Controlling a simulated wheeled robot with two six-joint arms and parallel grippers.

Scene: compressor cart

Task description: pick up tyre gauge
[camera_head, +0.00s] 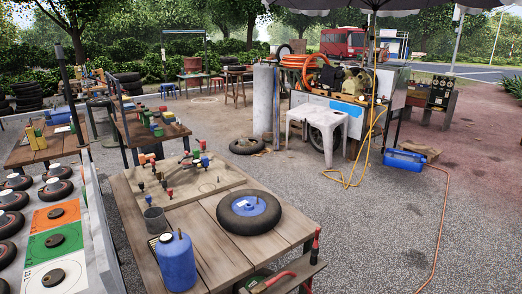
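I cannot make out a tyre gauge for certain. A small red-handled item (273,282) lies at the bottom edge, partly cut off, and an upright red and black item (316,246) stands at the right end of the near wooden table (205,230). Both are too small to identify. An orange hose is coiled on the compressor cart (345,92) farther back. Neither of my grippers is in view.
The near table holds a tyre with a blue hub (249,212), a blue canister (177,263), a grey cup (155,220) and a board of coloured pegs (188,184). A white stool (325,118) stands before the cart. Gravel (390,230) at right is mostly clear, crossed by a hose.

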